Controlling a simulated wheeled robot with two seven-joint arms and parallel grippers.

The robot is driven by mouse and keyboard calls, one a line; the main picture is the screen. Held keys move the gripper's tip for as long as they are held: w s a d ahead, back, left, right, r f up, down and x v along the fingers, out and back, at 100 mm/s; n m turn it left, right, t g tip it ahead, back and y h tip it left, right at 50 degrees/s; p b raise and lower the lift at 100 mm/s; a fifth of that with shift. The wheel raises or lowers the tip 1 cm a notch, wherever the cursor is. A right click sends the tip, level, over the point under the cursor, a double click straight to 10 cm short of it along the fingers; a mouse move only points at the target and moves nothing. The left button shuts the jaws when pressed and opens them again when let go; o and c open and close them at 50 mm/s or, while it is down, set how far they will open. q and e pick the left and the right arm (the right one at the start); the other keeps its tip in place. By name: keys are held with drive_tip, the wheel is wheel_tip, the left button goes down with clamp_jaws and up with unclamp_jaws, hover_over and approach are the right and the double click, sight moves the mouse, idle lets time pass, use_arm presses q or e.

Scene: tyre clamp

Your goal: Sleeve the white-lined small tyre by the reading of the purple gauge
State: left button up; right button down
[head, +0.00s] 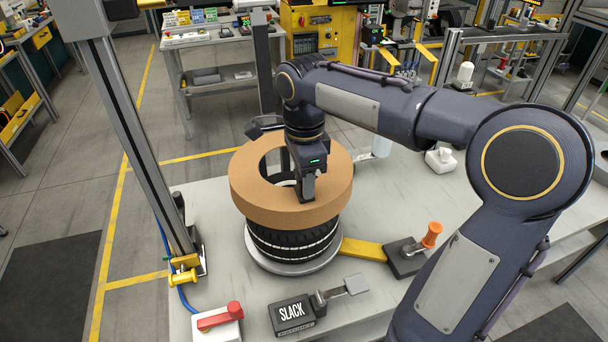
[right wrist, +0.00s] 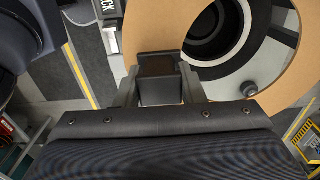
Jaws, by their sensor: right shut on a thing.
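A wide tan ring (head: 250,190), the sleeve, is level above the black tyre (head: 290,240), which has white lines around its side. The tyre lies flat on a round grey plate (head: 262,262). My right gripper (head: 308,192) points down and is shut on the near rim of the ring. The right wrist view shows the ring (right wrist: 285,60) beside the fingers (right wrist: 160,75), with the dark tyre (right wrist: 208,48) through its hole. The ring hides the tyre's top; I cannot tell whether they touch. No purple gauge can be made out. My left gripper is not in view.
A black box reading SLACK (head: 292,314) with a grey lever (head: 345,288) stands in front. A red-handled switch (head: 220,318) is at front left. A yellow arm (head: 363,249) and an orange-knobbed clamp (head: 430,236) are right of the plate. A grey post (head: 140,130) rises at left.

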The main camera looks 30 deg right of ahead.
drive_tip(key=shift+f+b, duration=3.45)
drive_tip(key=shift+f, duration=1.75)
drive_tip(key=c, duration=0.9)
unclamp_jaws()
drive_tip(key=shift+o, duration=0.2)
wheel_tip(320, 180, up, 8)
drive_tip(key=shift+f, duration=0.1)
drive_tip(key=shift+s+f+n, duration=0.1)
drive_tip(key=shift+s+n, duration=0.3)
drive_tip(key=s+a+f+n+t+y, duration=0.2)
drive_tip(key=s+f+n, duration=0.3)
drive_tip(key=s+n, duration=0.3)
drive_tip(key=s+a+f+n+t+y, duration=0.1)
drive_tip(key=s+a+f+n+t, duration=0.2)
drive_tip(key=s+n, duration=0.5)
wheel_tip(320, 180, down, 3)
drive_tip(key=shift+s+a+r+n+t+y, duration=0.1)
drive_tip(key=shift+s+a+n+t+y, duration=0.25)
drive_tip(key=shift+a+n, duration=0.6)
